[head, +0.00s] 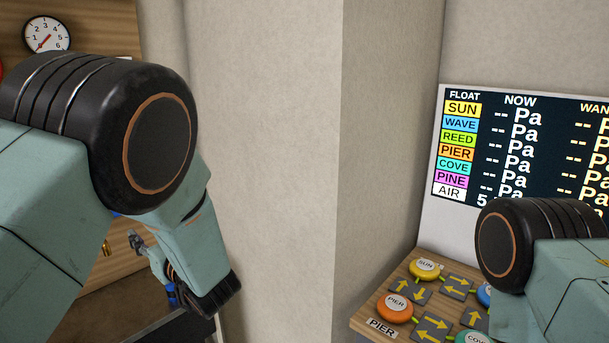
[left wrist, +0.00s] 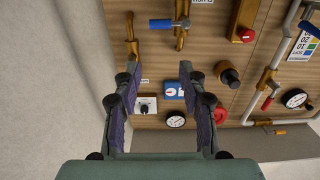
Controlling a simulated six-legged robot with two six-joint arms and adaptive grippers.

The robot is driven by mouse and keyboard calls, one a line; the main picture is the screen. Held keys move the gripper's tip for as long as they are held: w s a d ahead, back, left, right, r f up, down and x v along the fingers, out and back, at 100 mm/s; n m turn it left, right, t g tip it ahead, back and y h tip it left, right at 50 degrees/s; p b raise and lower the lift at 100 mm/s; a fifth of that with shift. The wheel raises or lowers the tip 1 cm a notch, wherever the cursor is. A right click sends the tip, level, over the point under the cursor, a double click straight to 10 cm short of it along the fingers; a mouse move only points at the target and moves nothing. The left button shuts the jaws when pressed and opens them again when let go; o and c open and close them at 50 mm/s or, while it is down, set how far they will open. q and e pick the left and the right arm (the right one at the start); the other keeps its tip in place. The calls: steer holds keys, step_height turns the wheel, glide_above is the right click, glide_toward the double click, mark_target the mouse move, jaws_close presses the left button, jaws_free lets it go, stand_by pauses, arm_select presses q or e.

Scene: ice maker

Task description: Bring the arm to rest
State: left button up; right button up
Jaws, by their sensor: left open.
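My left arm comes in from the left in the head view, bent at a large black joint, with its forearm pointing down. My left gripper (head: 137,241) shows small and partly hidden beyond the forearm, in front of the wooden panel. In the left wrist view my left gripper (left wrist: 163,78) has its two fingers wide apart, with nothing between them. My right arm shows only as a black joint and a pale green link at the right edge; its gripper is out of the picture.
The wooden panel (left wrist: 228,48) carries brass pipes, a blue-handled lever (left wrist: 168,23), a red knob (left wrist: 221,115) and gauges (left wrist: 175,120). In the head view a pale wall corner (head: 300,170) separates it from a display board (head: 530,150) and a wooden board of coloured buttons (head: 395,308).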

arm_select(q)
steer(key=s+d+f+m+g+h, duration=0.1)
steer(key=s+d+f+m+h, duration=0.2)
steer(key=f, duration=0.5)
steer(key=s+f+m+g+h+b, duration=0.1)
steer(key=s+f+m+h, duration=0.1)
steer(key=s+f+h, duration=0.45)
steer(key=s+d+f+m+g+h, duration=0.1)
steer(key=s+d+f+m, duration=0.15)
steer(key=f, duration=0.75)
steer(key=s+f+g+h, duration=0.1)
steer(key=s+f+g, duration=0.2)
steer(key=s, duration=0.7)
steer(key=s+d+f+m+g+h+b, duration=0.1)
steer(key=s+f+g, duration=0.2)
steer(key=s, duration=0.7)
steer(key=s+d+f+m+g+h+b, duration=0.1)
steer(key=s+f+g, duration=0.1)
steer(key=s+f, duration=0.4)
steer(key=s, duration=0.5)
steer(key=shift+g, duration=0.4)
steer(key=shift+s+a, duration=0.1)
steer(key=shift+s, duration=0.1)
